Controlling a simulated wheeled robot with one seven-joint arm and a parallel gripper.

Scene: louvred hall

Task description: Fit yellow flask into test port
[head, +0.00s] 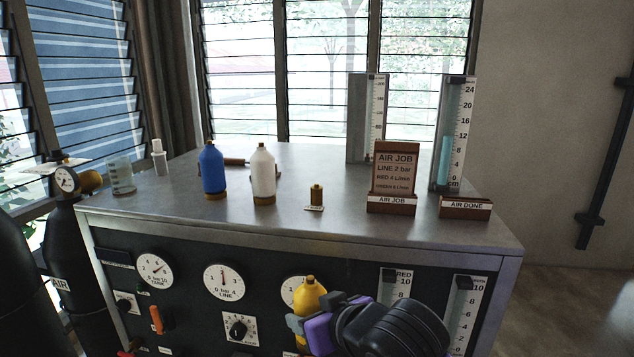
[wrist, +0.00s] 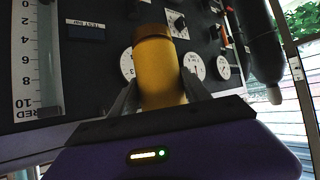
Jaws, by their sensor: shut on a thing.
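The yellow flask (head: 309,298) is held in front of the black gauge panel, upright in the head view, with its domed top up. It also shows in the wrist view (wrist: 159,70), with a brownish band at its far end. My gripper (head: 308,322) is shut on the flask; its grey fingers (wrist: 160,98) press on both sides. A small olive-brass fitting (head: 317,194) stands on the bench top behind a small white label that I cannot read. I cannot tell whether it is the test port. A dark plate (wrist: 85,32) on the panel appears to read TEST bar.
A blue flask (head: 212,170) and a white flask (head: 263,174) stand on the bench (head: 330,230), left of the fitting. A beaker (head: 120,176) is at far left.

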